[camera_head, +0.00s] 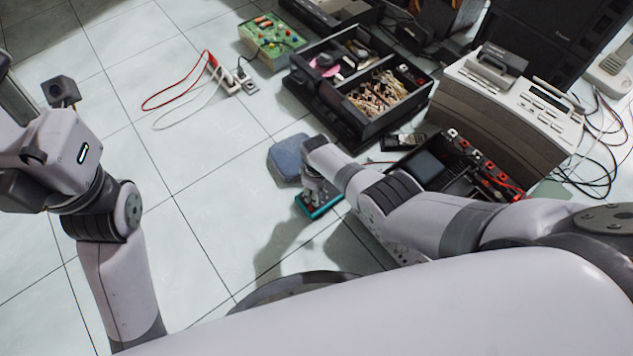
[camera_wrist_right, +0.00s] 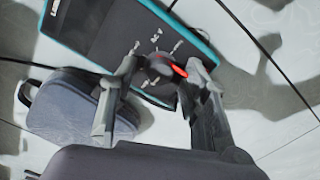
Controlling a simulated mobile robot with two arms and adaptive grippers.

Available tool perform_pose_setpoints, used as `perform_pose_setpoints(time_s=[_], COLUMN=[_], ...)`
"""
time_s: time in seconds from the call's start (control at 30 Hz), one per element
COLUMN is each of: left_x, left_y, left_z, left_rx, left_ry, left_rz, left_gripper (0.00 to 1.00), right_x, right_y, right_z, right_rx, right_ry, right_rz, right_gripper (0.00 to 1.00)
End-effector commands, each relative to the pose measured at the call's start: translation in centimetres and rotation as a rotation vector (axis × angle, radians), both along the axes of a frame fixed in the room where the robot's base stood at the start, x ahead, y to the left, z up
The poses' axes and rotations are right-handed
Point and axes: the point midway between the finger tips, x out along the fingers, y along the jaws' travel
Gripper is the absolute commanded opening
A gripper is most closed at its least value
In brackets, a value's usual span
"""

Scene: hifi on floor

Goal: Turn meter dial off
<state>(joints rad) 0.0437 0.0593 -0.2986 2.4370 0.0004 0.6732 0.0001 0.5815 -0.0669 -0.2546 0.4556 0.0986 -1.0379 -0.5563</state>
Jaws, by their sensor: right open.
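The meter (camera_head: 322,206) is a dark device with a teal edge, lying on the tiled floor; it also shows in the wrist view (camera_wrist_right: 98,32). Its round dark dial (camera_wrist_right: 160,68) has a red-orange mark pointing to the lower right. My right gripper (camera_head: 312,192) is over the meter in the head view. In the wrist view my right gripper (camera_wrist_right: 168,75) is open, with one finger on each side of the dial. I cannot tell whether the fingers touch it. My left arm stands at the left of the head view, and its fingers cannot be made out.
A blue-grey case (camera_head: 287,158) lies beside the meter. Behind are a black divided box (camera_head: 300,88) with cables, a green circuit board (camera_head: 268,38) and a beige device (camera_head: 510,100). Red and white leads (camera_head: 180,92) lie on the floor. Floor at left is clear.

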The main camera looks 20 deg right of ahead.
Motion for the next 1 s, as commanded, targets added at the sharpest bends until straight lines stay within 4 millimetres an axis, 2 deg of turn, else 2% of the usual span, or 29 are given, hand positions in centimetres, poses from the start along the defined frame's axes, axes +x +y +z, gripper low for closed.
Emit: perform_pose_setpoints(time_s=[0.33, 0.8, 1.0], left_x=[-0.1, -0.1, -0.1], left_y=[0.0, -0.1, -0.1], left_z=[0.0, 0.0, 0.0], left_rx=[0.002, 0.003, 0.003], left_ry=[-0.003, -0.003, -0.003], left_rz=[-0.001, -0.001, -0.001], left_gripper=[0.38, 0.38, 0.38], right_x=[-0.1, 0.0, -0.1], right_y=[0.0, 0.0, 0.0], right_z=[2.8, 10.1, 11.6], right_rx=[0.0, 0.0, 0.0], right_ry=[-0.003, -0.003, 0.0], right_rz=[0.001, 0.001, 0.001], right_gripper=[0.42, 0.42, 0.42])
